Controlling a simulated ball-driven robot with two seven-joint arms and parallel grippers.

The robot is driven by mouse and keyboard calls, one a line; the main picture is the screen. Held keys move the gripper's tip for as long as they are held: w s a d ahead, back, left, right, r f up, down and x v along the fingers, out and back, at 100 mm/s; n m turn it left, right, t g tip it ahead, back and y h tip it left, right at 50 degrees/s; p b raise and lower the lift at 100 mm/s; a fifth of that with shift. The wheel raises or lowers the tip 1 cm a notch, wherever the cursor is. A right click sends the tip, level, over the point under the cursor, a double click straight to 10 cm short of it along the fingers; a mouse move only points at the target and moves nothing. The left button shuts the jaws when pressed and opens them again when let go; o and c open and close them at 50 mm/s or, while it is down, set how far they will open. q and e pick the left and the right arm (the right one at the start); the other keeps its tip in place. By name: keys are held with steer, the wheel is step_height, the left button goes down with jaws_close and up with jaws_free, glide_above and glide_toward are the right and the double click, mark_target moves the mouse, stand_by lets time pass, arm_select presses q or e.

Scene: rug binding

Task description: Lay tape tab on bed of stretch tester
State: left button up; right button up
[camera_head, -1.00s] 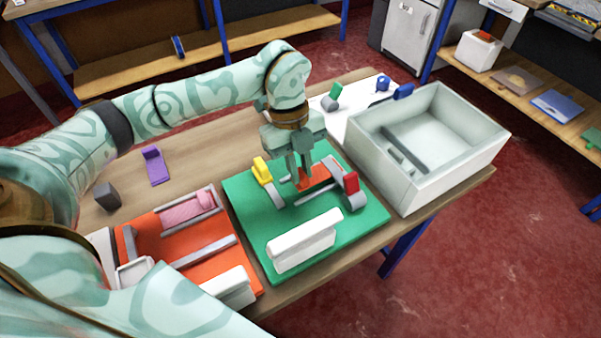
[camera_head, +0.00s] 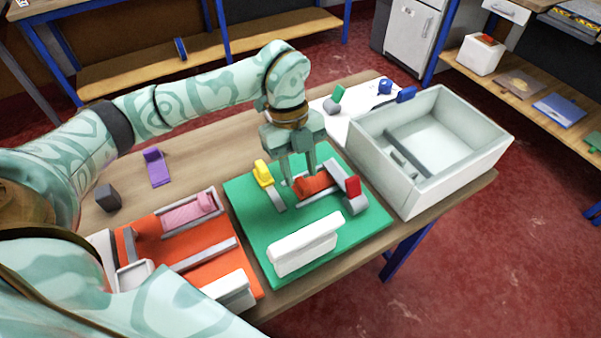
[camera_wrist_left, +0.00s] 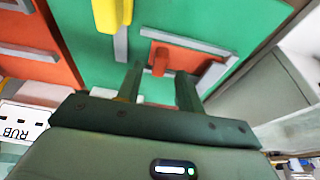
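The tape tab, an orange-red plate (camera_head: 315,184) with a small upright grip, lies on the green bed of the stretch tester (camera_head: 252,215), between a yellow-topped clamp (camera_head: 263,173) and a red-topped clamp (camera_head: 353,187). My left gripper (camera_head: 299,172) is just above the tab, fingers apart and empty. The left wrist view shows the tab (camera_wrist_left: 192,64) lying between grey rails, with its grip (camera_wrist_left: 160,61) beyond the gap between my open fingers (camera_wrist_left: 158,88). Whether the tab lies fully flat is hard to tell. My right gripper is out of view.
A white block (camera_head: 306,243) stands on the green board's near side. An orange fixture (camera_head: 205,262) with a pink piece (camera_head: 188,214) is to the left. A pale open bin (camera_head: 430,165) stands to the right. A purple piece (camera_head: 156,168) and a dark block (camera_head: 107,198) lie at the left.

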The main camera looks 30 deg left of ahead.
arm_select(q)
steer(key=p+v, duration=0.2)
steer(key=v, duration=0.8)
stand_by(0.8)
